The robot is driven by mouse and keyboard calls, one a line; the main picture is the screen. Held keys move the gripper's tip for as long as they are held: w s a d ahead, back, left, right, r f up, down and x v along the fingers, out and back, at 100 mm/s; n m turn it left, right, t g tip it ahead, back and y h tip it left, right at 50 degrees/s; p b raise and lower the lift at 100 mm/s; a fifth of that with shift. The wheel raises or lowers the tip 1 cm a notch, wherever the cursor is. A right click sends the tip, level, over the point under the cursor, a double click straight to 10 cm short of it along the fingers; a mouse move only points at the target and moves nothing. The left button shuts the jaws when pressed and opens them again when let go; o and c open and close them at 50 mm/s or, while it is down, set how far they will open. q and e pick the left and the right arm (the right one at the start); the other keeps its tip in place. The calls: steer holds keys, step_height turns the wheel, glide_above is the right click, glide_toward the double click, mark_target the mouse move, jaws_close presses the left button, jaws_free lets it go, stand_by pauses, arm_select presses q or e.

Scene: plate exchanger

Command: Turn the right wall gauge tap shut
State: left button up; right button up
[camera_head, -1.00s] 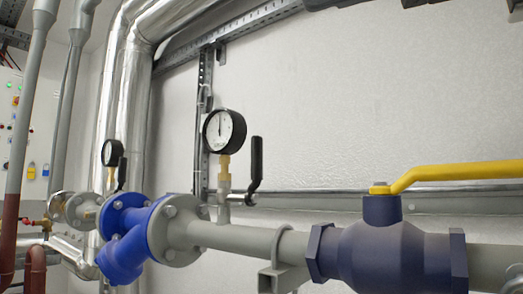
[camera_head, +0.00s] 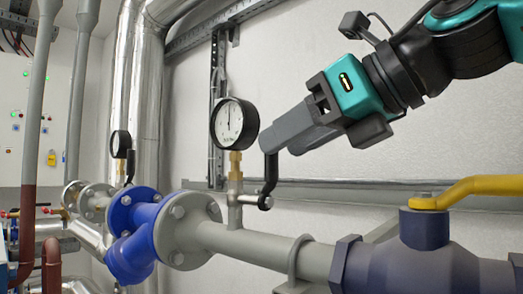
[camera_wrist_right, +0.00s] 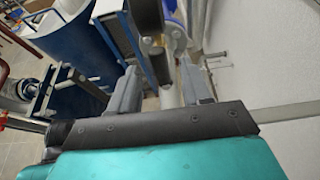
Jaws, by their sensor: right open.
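The right wall gauge (camera_head: 232,126) has a white dial and a black rim and stands on a brass fitting above the grey pipe. Its tap has a black lever handle (camera_head: 269,178) that points up, just right of the gauge stem. My right gripper (camera_head: 277,145) reaches in from the upper right, its grey fingers at the top of the handle. In the right wrist view the fingers of my right gripper (camera_wrist_right: 160,88) are apart, with dark and metal parts showing between and beyond them. Whether they touch the handle is unclear. My left gripper is out of view.
A large ball valve with a yellow lever (camera_head: 470,188) sits on the pipe at right. A blue flanged fitting (camera_head: 140,230) and a smaller gauge (camera_head: 120,144) are to the left. A metal rail (camera_head: 340,192) runs along the white wall behind.

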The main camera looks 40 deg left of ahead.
mark_target(261, 197)
steer(key=x, duration=0.5)
steer(key=shift+a+f+p, duration=0.15)
steer(key=shift+a+p, duration=0.2)
steer(key=shift+p, duration=0.05)
steer(key=shift+c, duration=0.4)
jaws_close()
